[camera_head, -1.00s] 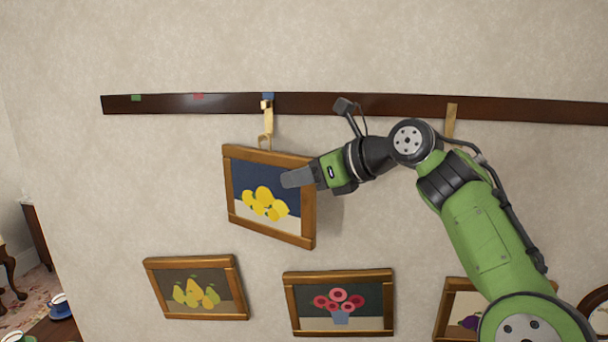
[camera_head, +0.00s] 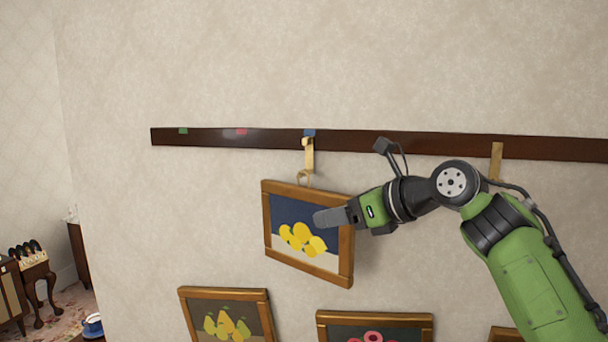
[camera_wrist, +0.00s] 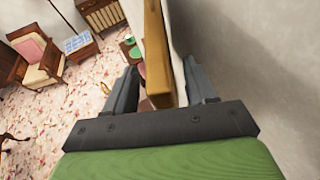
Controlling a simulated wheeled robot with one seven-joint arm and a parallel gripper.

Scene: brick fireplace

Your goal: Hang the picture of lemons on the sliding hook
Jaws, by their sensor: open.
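The picture of lemons (camera_head: 297,240), in a brown wooden frame, is against the wall directly under the brass sliding hook (camera_head: 308,157). The hook is on the dark rail at the blue mark. A ring at the picture's top edge meets the hook's lower end, and the picture looks hung there, slightly tilted. My gripper (camera_head: 337,215) is at the picture's right side, one finger in front of it. In the wrist view my gripper (camera_wrist: 163,75) is open, with the frame's edge (camera_wrist: 158,60) between the fingers and gaps visible on both sides.
The dark rail (camera_head: 240,137) carries green, red and blue marks and a second brass hook (camera_head: 496,160) at right. A pear picture (camera_head: 227,318) and a flower picture (camera_head: 374,328) hang below. The wall above the rail is clear. Furniture (camera_head: 30,280) stands at far left.

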